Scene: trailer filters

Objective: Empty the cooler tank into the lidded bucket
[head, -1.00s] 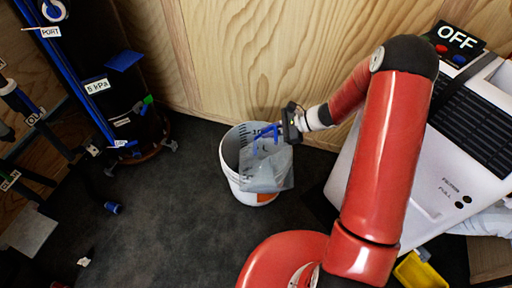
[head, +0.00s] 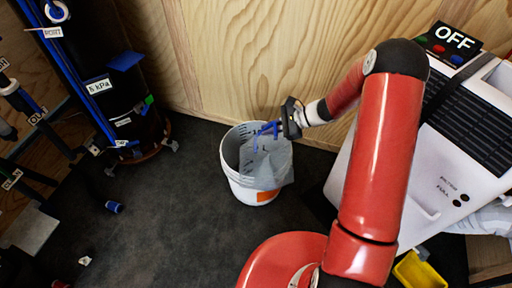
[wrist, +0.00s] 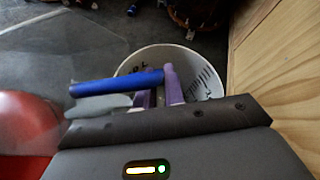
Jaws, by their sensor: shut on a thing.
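The white bucket (head: 238,185) stands upright on the dark floor near the wood wall, its top open; no lid shows on it. The white cooler (head: 400,190) stands at right.
A dark rack with blue tubes (head: 88,95) stands at left. A yellow bin (head: 418,270) is at lower right. The floor left of the bucket is clear apart from small bits.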

